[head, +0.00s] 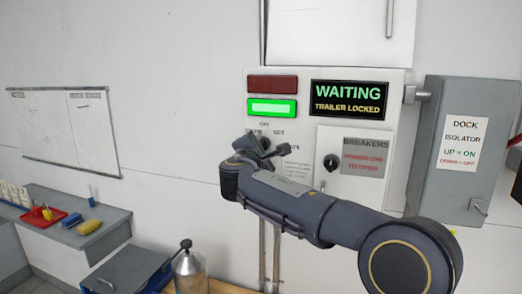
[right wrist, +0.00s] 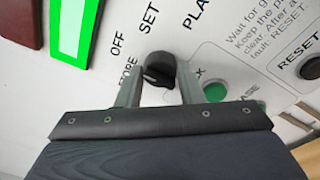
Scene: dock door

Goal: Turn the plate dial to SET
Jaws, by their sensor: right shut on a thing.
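The plate dial is a dark round knob (right wrist: 159,66) on the white control panel (head: 308,108), with OFF, SET and other partly hidden labels around it. My right gripper (right wrist: 158,88) is shut on the knob, one finger on each side, in the right wrist view. Which label the knob points to I cannot tell. In the head view my right gripper (head: 263,150) reaches the panel below the green light and covers the dial; the SET label shows just above it. My left gripper is not in view.
A green indicator (head: 272,108) is lit under a dark red one (head: 272,84). The display (head: 349,97) reads WAITING, TRAILER LOCKED. A breaker cover (head: 365,157) with a black knob (head: 332,162) and the grey dock isolator box (head: 457,150) stand to the right. A green button (right wrist: 215,91) lies beside the gripper.

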